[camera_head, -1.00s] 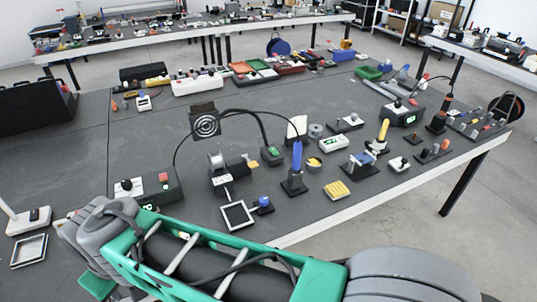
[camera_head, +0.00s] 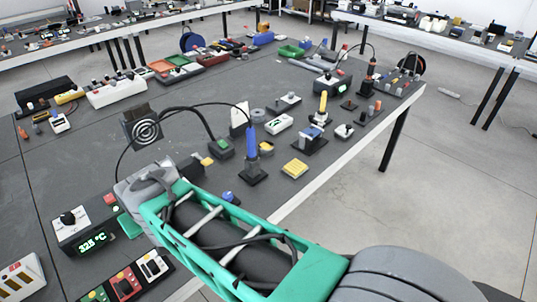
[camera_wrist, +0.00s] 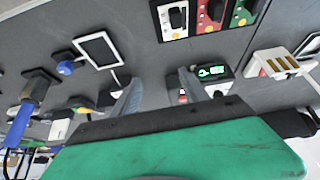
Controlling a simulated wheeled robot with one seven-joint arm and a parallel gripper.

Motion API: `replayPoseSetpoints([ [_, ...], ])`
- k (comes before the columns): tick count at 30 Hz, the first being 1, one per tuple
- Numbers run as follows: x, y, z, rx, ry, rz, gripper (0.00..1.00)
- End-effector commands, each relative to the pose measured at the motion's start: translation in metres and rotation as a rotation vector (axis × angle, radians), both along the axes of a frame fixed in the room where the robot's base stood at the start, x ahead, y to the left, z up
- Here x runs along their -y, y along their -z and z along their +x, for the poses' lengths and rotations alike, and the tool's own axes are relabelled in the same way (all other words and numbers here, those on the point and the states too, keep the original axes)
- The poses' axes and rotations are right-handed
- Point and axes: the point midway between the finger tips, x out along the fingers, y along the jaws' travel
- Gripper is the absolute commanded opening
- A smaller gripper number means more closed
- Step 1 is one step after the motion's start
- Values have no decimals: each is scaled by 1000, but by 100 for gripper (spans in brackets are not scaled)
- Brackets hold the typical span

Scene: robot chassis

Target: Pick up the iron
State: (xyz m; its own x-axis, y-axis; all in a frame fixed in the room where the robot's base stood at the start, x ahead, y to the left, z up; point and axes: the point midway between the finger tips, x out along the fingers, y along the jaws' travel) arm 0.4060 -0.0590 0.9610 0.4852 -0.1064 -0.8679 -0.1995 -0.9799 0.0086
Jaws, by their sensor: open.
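In the wrist view the blue iron (camera_wrist: 21,124) is at the left edge and the station display (camera_wrist: 211,72) is right of centre. My gripper (camera_wrist: 157,90) is open and empty, with its two grey fingers apart over the bench. It is away from the iron.
A second iron (camera_head: 371,76) with its station (camera_head: 330,84) stands at the back right. A yellow sponge (camera_head: 295,169), a white-framed pad (camera_wrist: 97,49) and a row of switches (camera_head: 124,281) lie near. The bench's front edge (camera_head: 330,170) is close to my arm.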

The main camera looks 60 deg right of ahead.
Motion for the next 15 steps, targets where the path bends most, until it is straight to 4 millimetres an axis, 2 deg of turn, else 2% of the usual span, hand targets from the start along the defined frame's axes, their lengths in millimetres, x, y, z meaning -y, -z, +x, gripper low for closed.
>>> replayPoseSetpoints([
  [1,42,37,19,93,116,-25,52],
  [2,72,44,30,170,189,-52,52],
  [3,117,52,41,273,290,-98,52],
  [4,151,55,44,352,360,-140,52],
  [5,184,58,44,428,427,-185,52],
  [6,226,57,39,524,507,-252,52],
  [9,307,49,9,718,645,-421,52],
  [12,346,35,-18,830,707,-539,52],
  [15,361,26,-30,881,725,-595,52],
])
